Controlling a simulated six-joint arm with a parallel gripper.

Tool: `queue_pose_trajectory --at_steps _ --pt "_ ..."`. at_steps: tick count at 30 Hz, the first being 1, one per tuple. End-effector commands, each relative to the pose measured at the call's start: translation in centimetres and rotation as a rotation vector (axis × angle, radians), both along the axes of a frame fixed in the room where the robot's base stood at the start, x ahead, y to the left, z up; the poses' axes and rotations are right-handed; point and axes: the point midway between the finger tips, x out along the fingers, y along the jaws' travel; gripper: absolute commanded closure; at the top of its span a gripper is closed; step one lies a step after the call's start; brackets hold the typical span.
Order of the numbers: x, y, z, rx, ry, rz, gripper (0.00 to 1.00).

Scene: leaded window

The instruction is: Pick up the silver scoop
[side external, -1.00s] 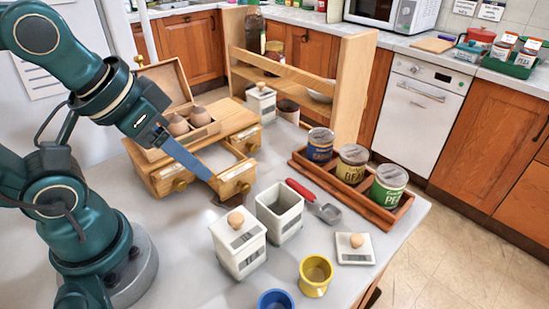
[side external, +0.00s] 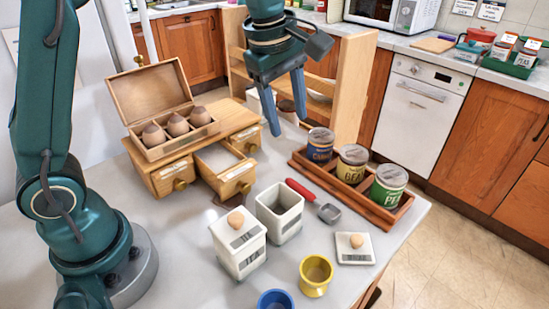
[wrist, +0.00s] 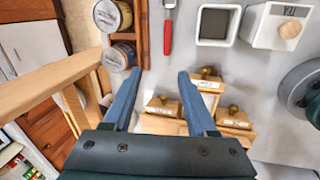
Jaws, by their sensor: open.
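The silver scoop (side external: 329,213) with its red handle (side external: 300,189) lies on the grey table, between the open white canister and the wooden tray of tins. In the wrist view the red handle (wrist: 168,36) shows at the top middle, with the silver head (wrist: 169,4) at the frame's top edge. My gripper (side external: 288,125) points down with its blue fingers apart and empty. It is raised above the table, behind the scoop in the side view. The fingers (wrist: 160,74) also show apart in the wrist view, with nothing between them.
A wooden tray (side external: 398,214) holds three tins right of the scoop. An open white canister (side external: 280,212) and a lidded one (side external: 238,243) stand left and in front. A wooden drawer chest (side external: 222,142) and a wooden shelf (side external: 350,90) stand behind. Yellow (side external: 315,275) and blue cups are in front.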

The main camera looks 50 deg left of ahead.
Motion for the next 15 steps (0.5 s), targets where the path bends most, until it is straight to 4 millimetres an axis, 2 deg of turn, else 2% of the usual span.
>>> queue_pose_trajectory --at_steps 3,6,10,15 --pt "2.0 -0.6 -3.3 -0.012 0.074 0.073 0.43" --pt "2.9 -1.0 -6.0 -0.011 0.127 0.095 0.43" --pt "3.2 -1.3 -8.9 -0.002 0.183 0.085 0.43" --pt "2.6 -1.5 -11.0 0.005 0.235 0.079 0.43"
